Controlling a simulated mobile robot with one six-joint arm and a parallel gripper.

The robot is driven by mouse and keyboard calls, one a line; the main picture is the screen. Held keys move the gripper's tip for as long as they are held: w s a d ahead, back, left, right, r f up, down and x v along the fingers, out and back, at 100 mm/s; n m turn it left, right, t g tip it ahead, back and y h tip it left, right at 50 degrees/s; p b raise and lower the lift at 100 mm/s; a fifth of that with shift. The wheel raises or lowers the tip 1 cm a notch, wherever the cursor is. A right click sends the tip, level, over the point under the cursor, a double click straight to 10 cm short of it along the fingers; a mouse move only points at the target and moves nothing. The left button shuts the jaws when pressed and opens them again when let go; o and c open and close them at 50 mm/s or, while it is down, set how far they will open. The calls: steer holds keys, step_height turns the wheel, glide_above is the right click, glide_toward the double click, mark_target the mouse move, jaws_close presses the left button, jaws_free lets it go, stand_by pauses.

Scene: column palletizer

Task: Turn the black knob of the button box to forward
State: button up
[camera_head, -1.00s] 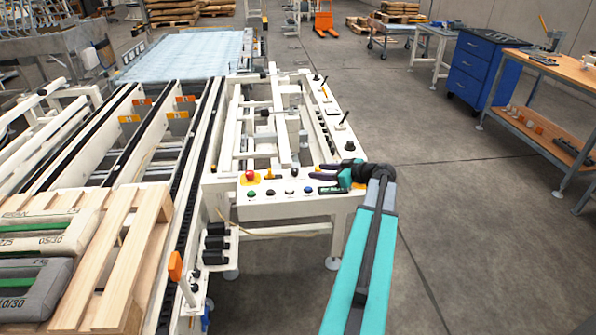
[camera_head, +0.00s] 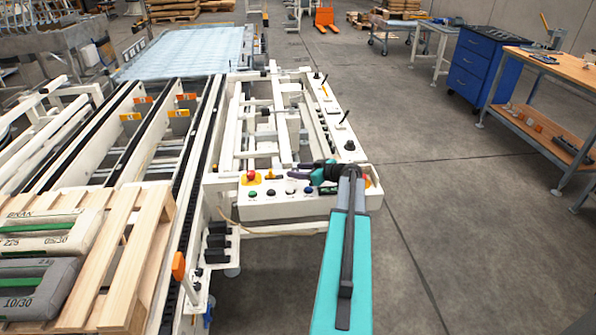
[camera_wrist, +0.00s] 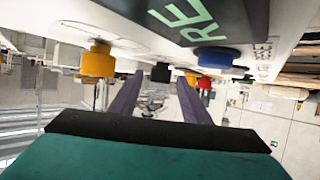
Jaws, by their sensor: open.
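The button box (camera_head: 285,209) is a white panel at the near end of the conveyor frame. My gripper (camera_head: 306,170) is open and empty, low over the right part of the panel and right of the knob. The knob's pointer direction cannot be made out.
A yellow knob (camera_wrist: 97,62) and a blue button (camera_wrist: 215,58) flank the fingers in the wrist view. Green (camera_head: 253,194), white (camera_head: 290,190) and blue buttons sit close together on the panel. A pallet with bags (camera_head: 40,235) is at the left.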

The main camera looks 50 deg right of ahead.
steer(key=c, duration=1)
steer(key=shift+a, duration=0.25)
steer(key=shift+c, duration=0.2)
steer(key=shift+d+f, duration=0.1)
